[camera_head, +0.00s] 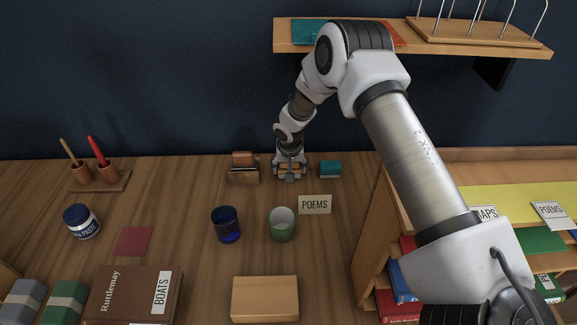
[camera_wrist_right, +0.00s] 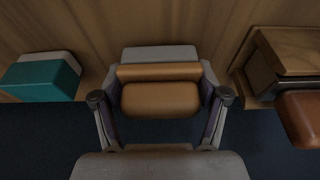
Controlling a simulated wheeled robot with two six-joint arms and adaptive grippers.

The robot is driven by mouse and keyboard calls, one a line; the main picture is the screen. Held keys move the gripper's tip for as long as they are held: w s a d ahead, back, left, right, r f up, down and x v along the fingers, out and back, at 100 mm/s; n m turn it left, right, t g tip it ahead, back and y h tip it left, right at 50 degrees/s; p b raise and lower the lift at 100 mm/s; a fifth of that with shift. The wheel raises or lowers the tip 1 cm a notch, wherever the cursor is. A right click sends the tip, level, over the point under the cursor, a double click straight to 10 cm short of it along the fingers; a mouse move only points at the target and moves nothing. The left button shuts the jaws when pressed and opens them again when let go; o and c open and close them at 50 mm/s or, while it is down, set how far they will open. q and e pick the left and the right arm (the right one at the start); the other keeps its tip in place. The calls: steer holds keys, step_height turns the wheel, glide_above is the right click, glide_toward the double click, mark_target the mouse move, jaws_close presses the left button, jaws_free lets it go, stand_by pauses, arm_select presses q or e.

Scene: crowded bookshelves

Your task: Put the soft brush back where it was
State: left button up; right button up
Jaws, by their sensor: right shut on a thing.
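My right gripper (camera_head: 289,176) is shut on a brush with an orange-brown wooden handle, which I take to be the soft brush (camera_wrist_right: 160,98). It is at the back of the wooden table, near the dark blue wall. In the right wrist view my right gripper (camera_wrist_right: 160,103) has one finger on each side of the handle, and a pale grey part shows beyond it. The brush is at or close to the table top; I cannot tell whether it touches. My left gripper is not in view.
A teal block with a pale part (camera_head: 330,168) stands close on the right, a brown wooden piece (camera_head: 243,174) on the left. A shelf (camera_head: 300,47) hangs above.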

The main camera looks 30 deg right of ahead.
steer(key=shift+s+a+f, duration=0.1)
steer(key=shift+f, duration=0.3)
steer(key=o, duration=1.3)
steer(key=shift+w+d+f, duration=0.2)
steer(key=shift+w+f, duration=0.05)
steer(key=shift+w, duration=0.15)
steer(key=shift+s+a+r, duration=0.1)
steer(key=shift+s+r, duration=0.1)
steer(key=shift+r, duration=0.2)
steer(key=shift+w+r+p, duration=0.1)
steer(key=shift+r+p, duration=0.4)
steer(key=shift+r, duration=0.05)
steer(key=shift+r+b, duration=0.3)
steer(key=shift+b, duration=0.3)
steer(key=b+v, duration=0.2)
steer(key=v, duration=0.8)
steer(key=shift+s+a+r, duration=0.1)
steer(key=shift+s+r, duration=0.15)
steer(key=shift+r, duration=0.05)
